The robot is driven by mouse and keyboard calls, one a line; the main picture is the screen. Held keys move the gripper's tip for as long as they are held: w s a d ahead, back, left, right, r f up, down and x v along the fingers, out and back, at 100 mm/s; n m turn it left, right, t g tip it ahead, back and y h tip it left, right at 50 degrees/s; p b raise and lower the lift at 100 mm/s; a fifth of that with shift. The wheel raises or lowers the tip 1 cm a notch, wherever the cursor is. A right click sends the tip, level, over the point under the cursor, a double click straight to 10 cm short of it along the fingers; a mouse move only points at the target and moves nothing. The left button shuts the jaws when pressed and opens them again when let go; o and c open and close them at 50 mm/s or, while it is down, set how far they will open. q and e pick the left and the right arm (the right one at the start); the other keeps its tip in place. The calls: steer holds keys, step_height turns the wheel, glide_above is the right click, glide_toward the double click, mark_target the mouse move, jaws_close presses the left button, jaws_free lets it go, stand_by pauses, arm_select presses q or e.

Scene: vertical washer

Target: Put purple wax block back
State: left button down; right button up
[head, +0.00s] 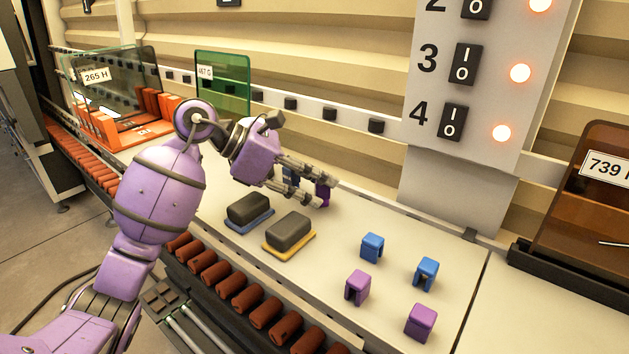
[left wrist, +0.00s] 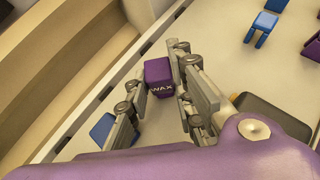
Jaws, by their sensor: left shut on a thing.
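My left gripper (head: 323,190) is shut on the purple wax block (head: 325,196), over the back part of the cream counter. In the left wrist view, the block (left wrist: 158,76) sits between the fingertips with WAX lettering facing the camera. The fingers partly cover it in the head view. I cannot tell whether it touches the counter. A blue block (head: 290,176) stands just left of it, partly behind the fingers; it also shows in the left wrist view (left wrist: 102,129). My right gripper is not in view.
Two dark grey blocks on a blue pad (head: 262,222) and a yellow pad (head: 305,244) lie in front of the gripper. Two blue blocks (head: 372,246) and two purple blocks (head: 420,323) stand at the right. A switch column (head: 470,195) rises behind; rollers (head: 265,310) line the front.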

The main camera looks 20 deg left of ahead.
arm_select(q)
steer(key=c, duration=1.5)
jaws_free()
steer(key=shift+r, duration=0.2)
steer(key=shift+b+v, duration=0.6)
steer(key=shift+v, duration=5.4)
